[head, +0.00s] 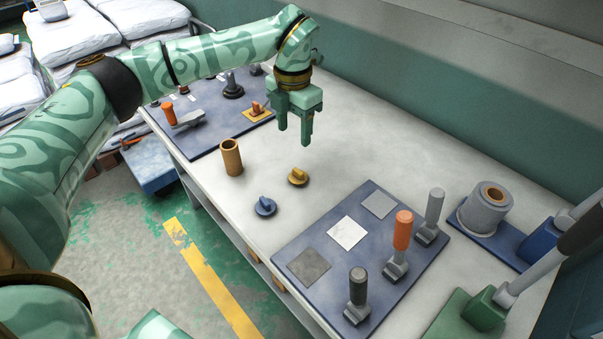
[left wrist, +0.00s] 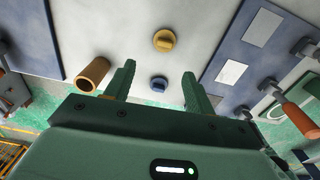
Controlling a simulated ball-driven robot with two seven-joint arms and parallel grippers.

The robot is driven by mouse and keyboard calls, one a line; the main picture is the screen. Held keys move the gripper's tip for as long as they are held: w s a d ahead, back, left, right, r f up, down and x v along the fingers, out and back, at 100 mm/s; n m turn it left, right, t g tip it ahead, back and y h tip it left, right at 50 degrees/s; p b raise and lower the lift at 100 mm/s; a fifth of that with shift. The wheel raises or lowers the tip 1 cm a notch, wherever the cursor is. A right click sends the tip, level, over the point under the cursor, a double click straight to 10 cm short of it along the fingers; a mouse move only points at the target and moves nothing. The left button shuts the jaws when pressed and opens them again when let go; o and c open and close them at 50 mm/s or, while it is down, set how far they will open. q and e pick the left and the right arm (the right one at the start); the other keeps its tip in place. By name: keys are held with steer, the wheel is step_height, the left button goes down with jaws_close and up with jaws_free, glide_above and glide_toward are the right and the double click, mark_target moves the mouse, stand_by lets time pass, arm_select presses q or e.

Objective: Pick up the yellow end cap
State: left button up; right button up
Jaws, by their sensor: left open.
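The yellow end cap (head: 298,177) lies on the light worktable, a small round disc with a raised grip bar. It also shows in the left wrist view (left wrist: 165,40), ahead of the fingers. A blue end cap (head: 265,207) lies near it, closer to the table's front edge, and shows between the fingers in the left wrist view (left wrist: 159,84). My left gripper (head: 294,137) is open and empty, pointing down above the table, behind the yellow cap in the head view and apart from it. My right gripper is not in view.
A brown tube (head: 232,158) stands left of the caps. A blue panel (head: 300,235) with squares and upright handles lies at right; another blue panel (head: 205,142) lies at back left. A grey roll (head: 484,210) stands at far right. The table behind the caps is clear.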

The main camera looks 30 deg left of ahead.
arm_select(q)
steer(key=b, duration=0.2)
glide_above(299, 170)
steer(key=f, duration=0.4)
steer(key=a+f, duration=0.1)
steer(key=f, duration=0.2)
steer(key=shift+d+f, duration=0.1)
steer(key=shift+f, duration=0.45)
steer(key=f+b, duration=0.2)
steer(key=f, duration=0.1)
steer(key=d+f+b, duration=0.1)
steer(key=f, duration=0.1)
steer(key=shift+w+f, duration=0.15)
steer(key=shift+f, duration=0.05)
steer(key=shift+a+r, duration=0.1)
steer(key=shift+c, duration=0.6)
steer(key=c, duration=0.7)
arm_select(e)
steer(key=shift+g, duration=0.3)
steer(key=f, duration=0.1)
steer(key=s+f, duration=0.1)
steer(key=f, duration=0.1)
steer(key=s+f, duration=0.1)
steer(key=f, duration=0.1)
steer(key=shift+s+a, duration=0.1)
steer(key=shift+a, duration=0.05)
